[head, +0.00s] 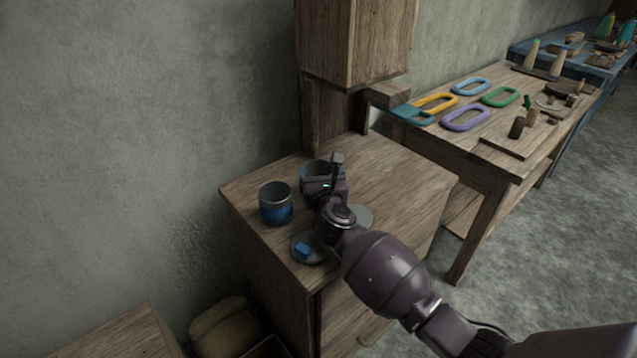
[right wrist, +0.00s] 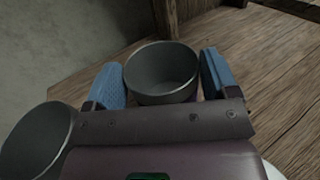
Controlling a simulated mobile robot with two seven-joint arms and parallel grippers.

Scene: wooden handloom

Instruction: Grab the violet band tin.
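A grey tin (head: 316,169) stands near the back left of the wooden cabinet top, partly hidden by my right gripper (head: 321,181). In the right wrist view this tin (right wrist: 161,76) is upright, open and empty, between my two blue-padded fingers. The fingers are spread, one on each side, with narrow gaps to the wall. My left gripper is not in view.
A grey lid with a blue knob (head: 302,249) and another grey disc (head: 358,216) lie near the cabinet's front. A wooden post and box (head: 355,45) rise behind. A table (head: 490,142) with coloured oval rings stands right. The cabinet's right side (head: 405,180) is clear.

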